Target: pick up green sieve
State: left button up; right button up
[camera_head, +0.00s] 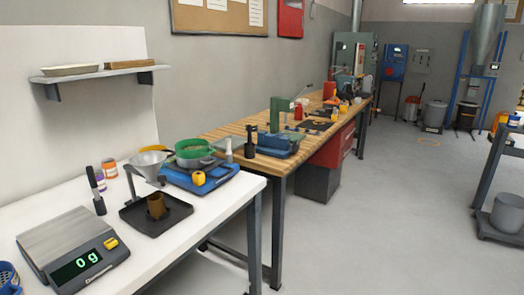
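The green sieve (191,147) is a round, shallow ring with a green rim. It sits toward the back right of the white table (62,200), over the blue device (203,185). It is just right of a grey metal funnel (147,163). A small grey item lies at or in its right side, and I cannot tell which. Its base is partly hidden from this angle. Neither of my grippers shows in the head view.
A scale reading 0 g (84,264) stands at the front left of the white table. A wooden workbench (235,134) with tools stands behind. Open floor (400,220) lies to the right.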

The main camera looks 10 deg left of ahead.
aim_at(195, 148)
jog(key=z, duration=0.45)
jog(key=i, duration=1)
jog(key=u, duration=1.35)
